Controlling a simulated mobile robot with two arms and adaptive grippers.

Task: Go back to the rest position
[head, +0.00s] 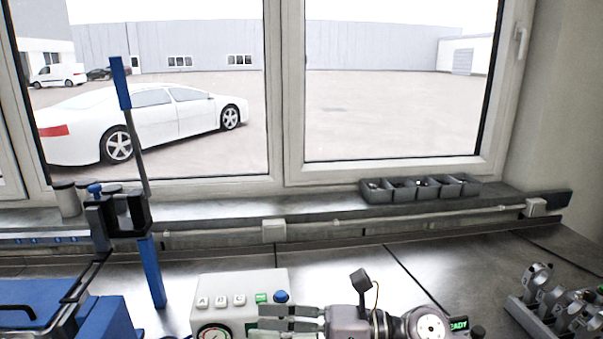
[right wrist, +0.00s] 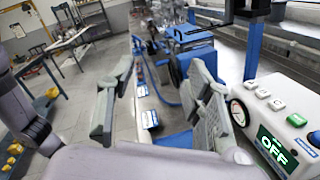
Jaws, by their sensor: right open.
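My right gripper (head: 262,318) is at the bottom middle of the head view, its fingers pointing left in front of the white control box (head: 212,286). In the right wrist view my right gripper (right wrist: 163,78) has its two fingers well apart with nothing between them. The control box (right wrist: 283,92) stands to their right there, with buttons, a gauge and a green "OFF" display. The gripper hides the lower right of the box in the head view. My left gripper is in neither view.
A blue press-like stand (head: 155,270) and blue equipment (head: 40,300) are at left. A grey bin row (head: 420,190) sits on the windowsill. Metal parts on a rack (head: 548,310) stand at right. The bench behind the gripper is clear.

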